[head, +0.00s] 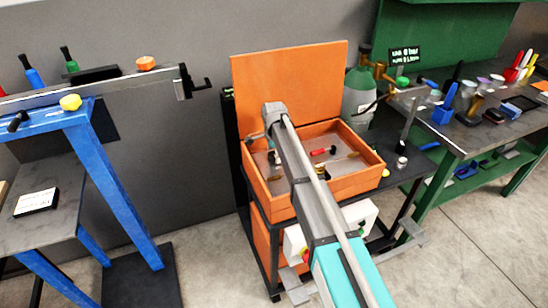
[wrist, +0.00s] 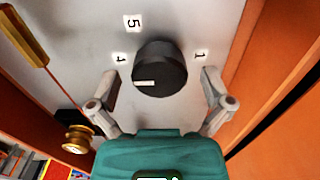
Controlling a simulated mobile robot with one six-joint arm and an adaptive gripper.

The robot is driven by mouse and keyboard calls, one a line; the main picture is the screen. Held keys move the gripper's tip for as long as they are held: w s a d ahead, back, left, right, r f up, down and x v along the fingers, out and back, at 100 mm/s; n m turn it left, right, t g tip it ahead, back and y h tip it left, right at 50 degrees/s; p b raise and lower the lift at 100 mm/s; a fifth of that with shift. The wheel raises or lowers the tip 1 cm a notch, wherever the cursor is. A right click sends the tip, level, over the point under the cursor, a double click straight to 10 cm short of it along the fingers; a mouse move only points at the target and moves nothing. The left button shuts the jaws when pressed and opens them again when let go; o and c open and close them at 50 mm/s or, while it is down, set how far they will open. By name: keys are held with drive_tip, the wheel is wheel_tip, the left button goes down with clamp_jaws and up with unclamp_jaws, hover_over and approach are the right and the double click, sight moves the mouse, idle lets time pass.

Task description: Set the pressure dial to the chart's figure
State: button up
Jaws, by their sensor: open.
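A round black dial (wrist: 160,70) with a white pointer mark fills the middle of the wrist view. It sits on a pale panel. The mark lies on its lower left part, below the printed 4. Printed figures around it read 4 at left, 5 at upper left and 1 at right. My gripper (wrist: 159,77) is open, with one finger on each side of the dial; I cannot tell whether they touch it. In the head view my arm covers the dial and gripper. A small black sign (head: 405,54) with white writing stands behind, too small to read surely.
Orange walls (wrist: 272,70) flank the panel closely in the wrist view. A brass-coloured knob (wrist: 76,137) is at lower left. In the head view, the open orange box (head: 345,165) stands beside a grey-green gas cylinder (head: 359,92); a blue-framed bench (head: 125,190) is at left.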

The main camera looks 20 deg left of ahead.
drive_tip(key=c, duration=1.1)
drive_tip(key=shift+c, duration=0.2)
